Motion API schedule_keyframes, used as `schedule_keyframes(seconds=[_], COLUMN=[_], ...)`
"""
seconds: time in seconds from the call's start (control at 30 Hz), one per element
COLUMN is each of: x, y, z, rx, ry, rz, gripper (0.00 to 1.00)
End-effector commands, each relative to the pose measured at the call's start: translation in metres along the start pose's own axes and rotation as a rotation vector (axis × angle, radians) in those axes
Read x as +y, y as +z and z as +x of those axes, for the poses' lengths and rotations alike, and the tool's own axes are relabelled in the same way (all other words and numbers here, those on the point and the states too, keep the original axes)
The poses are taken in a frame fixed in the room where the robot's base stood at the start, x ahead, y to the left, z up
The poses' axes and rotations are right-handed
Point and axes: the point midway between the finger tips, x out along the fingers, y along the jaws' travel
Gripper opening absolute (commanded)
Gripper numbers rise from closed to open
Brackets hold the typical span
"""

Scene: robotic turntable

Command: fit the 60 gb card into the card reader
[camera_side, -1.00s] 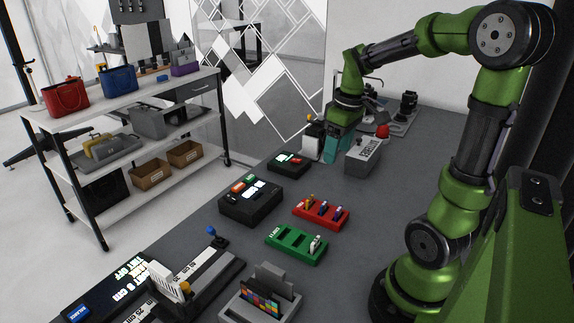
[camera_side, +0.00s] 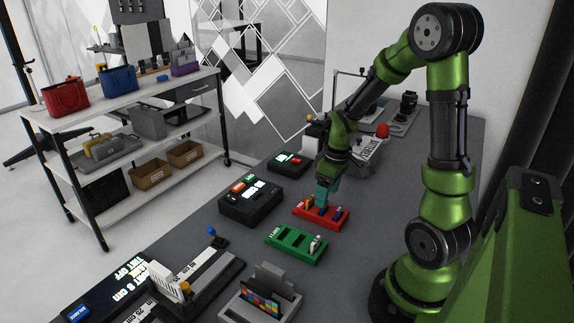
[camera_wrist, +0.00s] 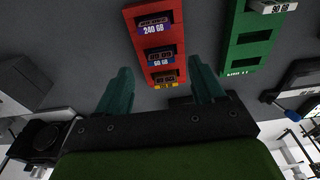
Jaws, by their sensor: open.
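The red card rack (camera_side: 341,224) holds cards in a row; in the wrist view the rack (camera_wrist: 128,14) shows a red-labelled 240 GB card (camera_wrist: 154,27), a blue-labelled card (camera_wrist: 160,60) that seems to read 60 GB, and a yellow-labelled card (camera_wrist: 166,84) whose text is unclear. My gripper (camera_side: 322,205) is over the rack in the side view, hiding part of the cards. In the wrist view its fingers (camera_wrist: 160,75) are apart, one on each side of the rack, with nothing held. A black box with lit displays (camera_side: 250,201), possibly the card reader, stands left of the rack.
A green rack (camera_side: 290,247) with a white card, labelled 90 GB (camera_wrist: 272,6) in the wrist view, lies in front of the red rack. A smaller black box (camera_side: 290,163) and a grey box with a red button (camera_side: 366,155) stand behind. Grey table shows between them.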

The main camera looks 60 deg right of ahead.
Motion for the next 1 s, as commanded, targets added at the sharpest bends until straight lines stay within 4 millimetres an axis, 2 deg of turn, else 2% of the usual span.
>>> schedule_keyframes(seconds=[0.1, 0.2, 0.5, 0.87, 1.0], x=[-0.002, -0.001, -0.001, -0.001, -0.001], y=[0.001, 0.000, 0.000, 0.000, 0.000], z=[0.020, 0.031, 0.035, 0.034, 0.034], rx=[-0.006, -0.003, 0.000, 0.000, 0.000], ry=[-0.003, -0.002, -0.001, 0.000, 0.000], rz=[0.000, 0.000, 0.000, 0.000, 0.000], gripper=[0.68, 0.68, 0.67, 0.11, 0.09])
